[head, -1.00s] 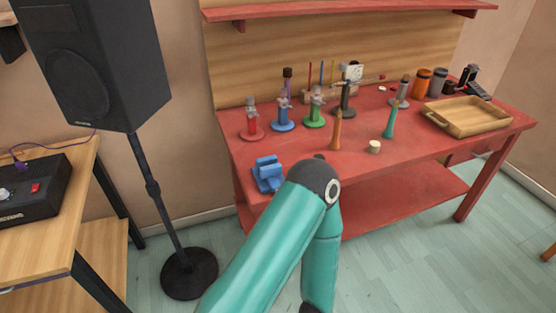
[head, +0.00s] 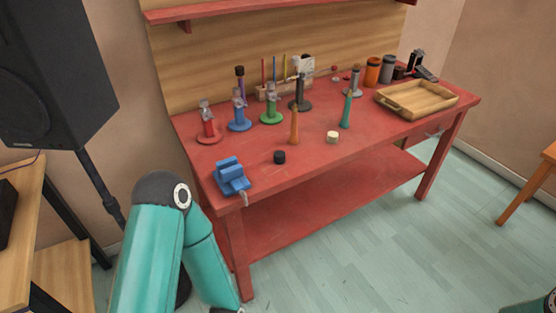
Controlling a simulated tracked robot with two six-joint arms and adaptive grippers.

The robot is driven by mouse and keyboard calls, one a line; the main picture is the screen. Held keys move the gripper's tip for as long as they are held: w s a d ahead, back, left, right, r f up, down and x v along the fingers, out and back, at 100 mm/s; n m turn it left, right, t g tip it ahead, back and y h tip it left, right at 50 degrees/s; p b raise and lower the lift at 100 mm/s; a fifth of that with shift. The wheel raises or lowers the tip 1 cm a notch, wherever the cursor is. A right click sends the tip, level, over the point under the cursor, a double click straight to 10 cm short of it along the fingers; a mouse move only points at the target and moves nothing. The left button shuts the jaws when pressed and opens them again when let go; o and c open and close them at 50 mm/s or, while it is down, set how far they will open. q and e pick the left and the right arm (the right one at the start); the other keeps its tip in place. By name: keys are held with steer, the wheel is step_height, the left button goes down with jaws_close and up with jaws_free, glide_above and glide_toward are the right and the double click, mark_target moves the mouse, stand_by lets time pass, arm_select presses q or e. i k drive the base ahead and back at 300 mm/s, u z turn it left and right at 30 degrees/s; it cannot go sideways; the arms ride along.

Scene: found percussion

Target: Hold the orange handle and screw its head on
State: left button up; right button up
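The orange handle (head: 294,127) stands upright on the red workbench (head: 385,146), with nothing visible on its narrow top. A teal handle (head: 346,110) stands upright to its right. Two short cylinders that look like loose heads lie on the bench: a black one (head: 279,157) in front of the orange handle, and a cream one (head: 332,138) between the two handles. I cannot tell which belongs to the orange handle. My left arm's teal links show at lower left, but its gripper is out of frame. Only a teal bit of my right arm shows at the bottom right corner.
A blue vise (head: 232,177) sits at the bench's front left corner. Red (head: 208,131), blue (head: 239,118) and green (head: 271,112) stands line the back left. A wooden tray (head: 416,111) lies at right. A black speaker (head: 52,75) stands left. The bench's front middle is clear.

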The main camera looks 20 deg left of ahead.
mark_target(293, 140)
steer(key=u, duration=0.1)
steer(key=i, duration=1)
steer(key=z, duration=0.1)
